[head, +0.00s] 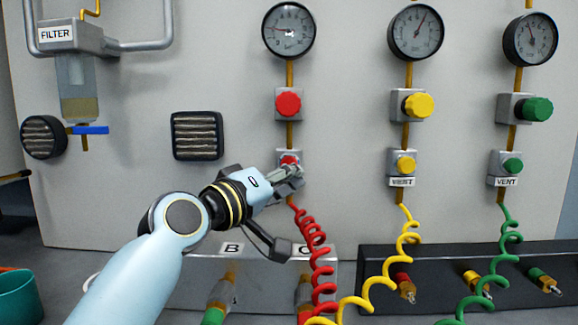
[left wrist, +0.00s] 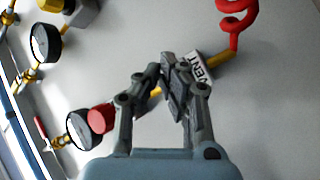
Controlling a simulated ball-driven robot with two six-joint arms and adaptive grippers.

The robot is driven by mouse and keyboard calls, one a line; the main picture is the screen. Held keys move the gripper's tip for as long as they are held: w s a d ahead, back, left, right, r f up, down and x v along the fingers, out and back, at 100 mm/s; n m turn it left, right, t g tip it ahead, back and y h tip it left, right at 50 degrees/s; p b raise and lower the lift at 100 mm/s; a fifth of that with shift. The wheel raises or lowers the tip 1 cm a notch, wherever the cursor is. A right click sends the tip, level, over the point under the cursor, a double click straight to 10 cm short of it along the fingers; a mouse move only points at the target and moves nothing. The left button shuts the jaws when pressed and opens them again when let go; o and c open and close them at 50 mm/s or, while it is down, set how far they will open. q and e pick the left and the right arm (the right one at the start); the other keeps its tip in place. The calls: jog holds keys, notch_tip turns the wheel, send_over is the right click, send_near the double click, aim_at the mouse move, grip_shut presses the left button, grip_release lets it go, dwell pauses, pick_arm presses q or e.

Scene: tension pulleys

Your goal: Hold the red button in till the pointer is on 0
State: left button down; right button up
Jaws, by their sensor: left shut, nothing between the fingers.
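The red button (head: 289,160) sits on a small grey block low on the red column, and its lower part is hidden by my left gripper. My left gripper (head: 297,170) is shut and empty, its fingertips at the button; whether they press it in I cannot tell. In the left wrist view the closed fingertips (left wrist: 168,65) cover the button beside the VENT label (left wrist: 201,70). The red column's gauge (head: 289,30) is at the top; its pointer looks turned to the left, but the figures are too small to read. My right gripper is not in view.
A larger red knob (head: 288,103) is above the button. Yellow (head: 419,105) and green (head: 537,109) knobs, with their own buttons and gauges, are to the right. A red coiled hose (head: 320,260) hangs below. A filter (head: 76,80) and vents are at the left.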

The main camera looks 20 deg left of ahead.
pick_arm(q)
jog(key=shift+w, duration=0.15)
dwell(0.4)
jog(key=shift+w+a, duration=0.1)
jog(key=shift+w, duration=0.2)
jog(key=shift+w+a, duration=0.15)
jog(key=shift+w, duration=0.3)
dwell(6.7)
